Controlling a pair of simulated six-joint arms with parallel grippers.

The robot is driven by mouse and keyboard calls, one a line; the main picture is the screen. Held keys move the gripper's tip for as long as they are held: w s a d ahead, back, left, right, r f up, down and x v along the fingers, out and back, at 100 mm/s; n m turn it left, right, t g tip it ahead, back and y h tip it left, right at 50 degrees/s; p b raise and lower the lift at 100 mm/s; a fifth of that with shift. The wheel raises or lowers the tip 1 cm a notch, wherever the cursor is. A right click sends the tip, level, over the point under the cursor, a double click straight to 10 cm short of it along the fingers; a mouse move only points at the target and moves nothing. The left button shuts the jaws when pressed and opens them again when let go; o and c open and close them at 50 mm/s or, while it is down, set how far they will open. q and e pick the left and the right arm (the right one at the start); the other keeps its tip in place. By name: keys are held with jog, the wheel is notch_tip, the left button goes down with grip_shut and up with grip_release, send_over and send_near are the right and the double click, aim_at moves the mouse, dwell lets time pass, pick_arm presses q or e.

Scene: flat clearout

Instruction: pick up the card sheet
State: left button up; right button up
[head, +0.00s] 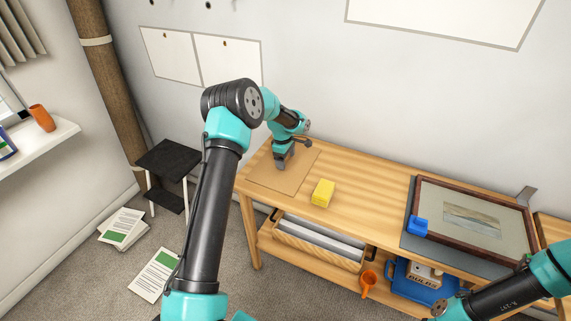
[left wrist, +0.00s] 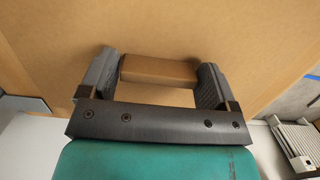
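The card sheet (head: 290,185) is a flat brown panel lying on the left end of the wooden table, and its brown face fills much of the left wrist view (left wrist: 265,50). A small brown block (left wrist: 158,70) shows against it. My left gripper (head: 280,163) points down at the sheet. In the left wrist view its two dark fingers (left wrist: 157,75) stand wide apart at the two ends of the block, very close to it. I cannot tell whether they press on it. My right gripper is out of view; only part of that arm shows at lower right.
A yellow block (head: 323,193) sits on the table right of the sheet. Further right are a blue block (head: 417,226) and a framed picture (head: 428,190) on a grey mat. A black stool (head: 168,158) stands left of the table. Papers (head: 155,275) lie on the floor.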

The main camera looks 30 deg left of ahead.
pick_arm(q)
jog(key=c, duration=0.6)
notch_tip(320, 180, up, 10)
dwell(0.4)
dwell(0.4)
